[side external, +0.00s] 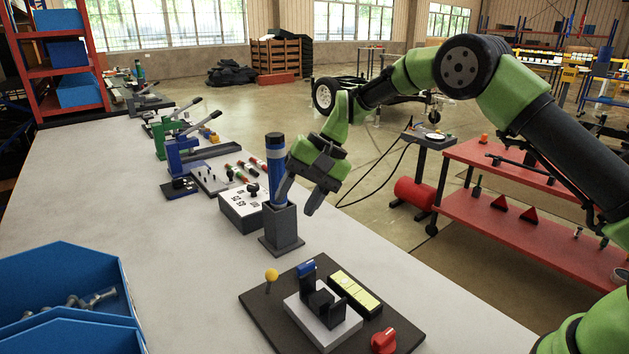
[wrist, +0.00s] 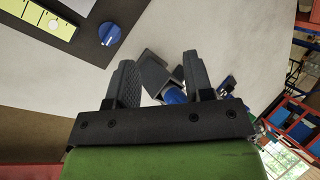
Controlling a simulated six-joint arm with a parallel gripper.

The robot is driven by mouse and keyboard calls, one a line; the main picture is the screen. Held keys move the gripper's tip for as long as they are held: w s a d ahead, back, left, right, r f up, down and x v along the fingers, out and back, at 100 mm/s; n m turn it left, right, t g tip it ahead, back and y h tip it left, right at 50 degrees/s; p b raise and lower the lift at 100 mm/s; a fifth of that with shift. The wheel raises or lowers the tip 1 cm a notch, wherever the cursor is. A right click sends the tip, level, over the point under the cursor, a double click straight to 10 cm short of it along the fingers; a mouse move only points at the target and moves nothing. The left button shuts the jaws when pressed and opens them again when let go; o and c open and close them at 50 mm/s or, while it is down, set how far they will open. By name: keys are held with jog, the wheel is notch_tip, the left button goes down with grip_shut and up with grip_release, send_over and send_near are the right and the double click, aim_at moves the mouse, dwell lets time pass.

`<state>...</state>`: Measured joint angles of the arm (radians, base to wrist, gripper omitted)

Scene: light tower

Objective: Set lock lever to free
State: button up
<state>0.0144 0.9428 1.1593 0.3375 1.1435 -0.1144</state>
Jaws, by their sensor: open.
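A dark base plate (side external: 258,300) lies on the near bench. It carries a black bracket on a pale block (side external: 318,328), with an upright blue-tipped lever (side external: 306,268), and a yellow ball on a thin stem (side external: 271,275). I cannot tell which of these is the lock lever. A yellow strip (side external: 355,292) and a red knob (side external: 384,340) are also on the plate. The wrist view shows a strip (wrist: 45,18) and a blue-looking knob (wrist: 109,34). My gripper (side external: 301,198) is open, above and behind the plate, beside a blue cylinder; it also shows in the wrist view (wrist: 160,66).
The blue cylinder (side external: 275,158) with a dark cap stands upright in a grey square holder (side external: 283,230), close to my fingers. Other bench fixtures (side external: 183,150) stand farther back. Blue bins (side external: 60,270) sit at left. The bench centre-left is clear.

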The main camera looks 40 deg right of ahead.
jog(key=s+a+f, duration=0.1)
jog(key=a+f, duration=0.3)
jog(key=f, duration=0.1)
jog(key=s+a+f, duration=0.1)
jog(key=a+f, duration=0.1)
jog(key=f, duration=0.1)
jog(key=shift+s+a+f, duration=0.15)
jog(key=shift+s+a, duration=0.05)
jog(key=shift+s, duration=0.1)
jog(key=shift+s+d, duration=0.1)
jog(key=shift+s, duration=0.55)
jog(key=w+d+r, duration=0.2)
jog(key=d+r, duration=0.6)
jog(key=r, duration=0.3)
jog(key=shift+d, duration=0.15)
jog(key=shift+r, duration=0.1)
